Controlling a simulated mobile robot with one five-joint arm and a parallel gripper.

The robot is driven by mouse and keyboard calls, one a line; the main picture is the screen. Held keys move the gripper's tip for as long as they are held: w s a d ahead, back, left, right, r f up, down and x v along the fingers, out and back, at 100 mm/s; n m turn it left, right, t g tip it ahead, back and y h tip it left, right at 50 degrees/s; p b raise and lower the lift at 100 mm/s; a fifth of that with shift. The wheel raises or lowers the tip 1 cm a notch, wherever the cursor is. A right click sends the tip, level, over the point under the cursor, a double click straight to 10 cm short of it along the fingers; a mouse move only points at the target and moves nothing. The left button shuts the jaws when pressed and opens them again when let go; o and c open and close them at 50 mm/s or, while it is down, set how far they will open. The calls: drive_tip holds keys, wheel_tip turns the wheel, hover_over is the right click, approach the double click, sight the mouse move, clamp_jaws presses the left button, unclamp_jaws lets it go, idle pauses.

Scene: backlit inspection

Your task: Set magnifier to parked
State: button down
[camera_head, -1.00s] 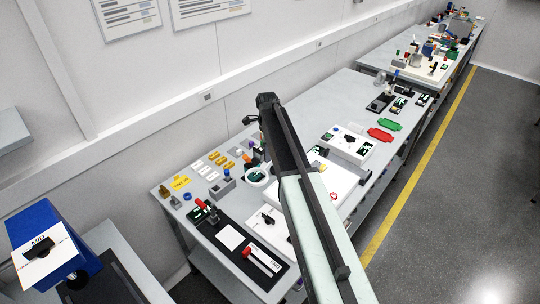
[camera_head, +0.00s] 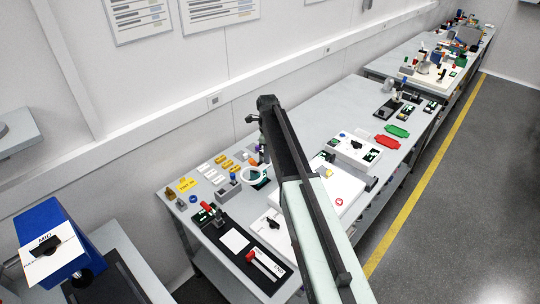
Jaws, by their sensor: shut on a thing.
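The magnifier (camera_head: 244,176) shows as a white ring over a dark green patch on the long bench, left of my arm. Its mount and the rest of it are hidden or too small to make out. My dark arm crosses the middle of the view and bends down at its far end. My gripper (camera_head: 262,152) is small and partly hidden beside the arm, just above and right of the ring. It is shut on part of the magnifier, though the contact itself is not clear.
The grey bench (camera_head: 310,127) carries a black mat (camera_head: 222,223) with a red-handled tool, yellow and white labels, and a white device (camera_head: 354,149). Red and green pieces lie farther right. A blue box (camera_head: 55,235) stands at lower left. Floor is clear on the right.

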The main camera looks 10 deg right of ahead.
drive_tip(key=shift+w, duration=0.15)
drive_tip(key=c, duration=1.3)
unclamp_jaws()
drive_tip(key=shift+o, duration=0.2)
wheel_tip(320, 180, up, 8)
drive_tip(key=p, duration=0.8)
drive_tip(key=shift+a, duration=0.1)
drive_tip(key=shift+f, duration=0.1)
